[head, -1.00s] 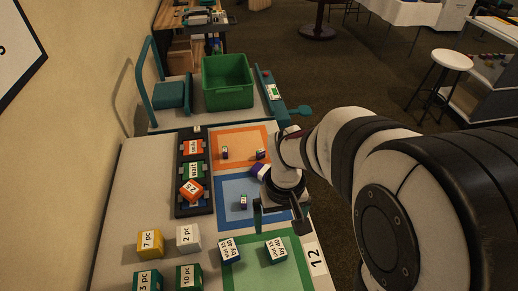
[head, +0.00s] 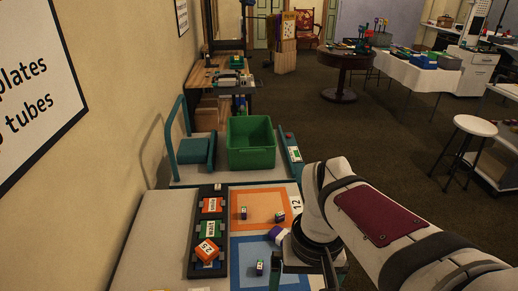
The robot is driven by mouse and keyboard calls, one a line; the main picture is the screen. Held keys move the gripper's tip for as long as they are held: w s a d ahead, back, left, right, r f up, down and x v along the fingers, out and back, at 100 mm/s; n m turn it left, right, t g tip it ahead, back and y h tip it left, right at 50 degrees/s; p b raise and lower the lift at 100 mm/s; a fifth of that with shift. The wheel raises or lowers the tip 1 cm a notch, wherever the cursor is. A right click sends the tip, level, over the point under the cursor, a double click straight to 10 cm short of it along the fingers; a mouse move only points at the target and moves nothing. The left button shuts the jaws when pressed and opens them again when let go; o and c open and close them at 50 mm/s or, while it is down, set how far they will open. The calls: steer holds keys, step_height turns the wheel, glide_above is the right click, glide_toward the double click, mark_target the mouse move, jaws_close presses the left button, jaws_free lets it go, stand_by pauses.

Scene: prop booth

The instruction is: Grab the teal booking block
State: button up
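No block that I can surely call the teal booking block shows in the head view now; the near part of the table is cut off by the bottom edge. My gripper (head: 302,278) is at the bottom, over the right side of the blue-bordered square (head: 243,268). Its two fingers stand apart with nothing visible between them; the tips are near or past the frame edge. A purple and white block (head: 277,233) lies tilted just behind it. A small purple and white block (head: 259,267) stands on the blue-bordered square, left of the gripper.
A dark rack (head: 193,240) holds labelled blocks, with an orange block (head: 207,251) tilted on it. Two small blocks stand on the orange-bordered square (head: 240,191). Behind are a green bin (head: 250,145) and a teal box shape (head: 194,150) on a trolley. My arm fills the right.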

steer(key=s+a+f+m, duration=0.1)
steer(key=s+m, duration=0.1)
steer(key=s, duration=0.4)
steer(key=s+a+f+m+y, duration=0.1)
steer(key=s+a+m, duration=0.1)
steer(key=s, duration=0.3)
steer(key=shift+s+f, duration=0.4)
steer(key=shift+f, duration=0.1)
steer(key=w+f+n+t+h, duration=0.1)
steer(key=w+f+n+h, duration=0.3)
steer(key=n, duration=0.5)
steer(key=w+a+f+n+t+h, duration=0.1)
steer(key=w+f+n+h, duration=0.3)
steer(key=f+n, duration=0.4)
steer(key=w+a+f+n+t+h, duration=0.1)
steer(key=w+f+n+h, duration=0.4)
steer(key=n, duration=0.5)
steer(key=shift+f+t, duration=0.45)
steer(key=shift+t, duration=0.35)
steer(key=shift+n, duration=0.5)
steer(key=x, duration=0.7)
steer(key=shift+w+d+f, duration=0.15)
jaws_close()
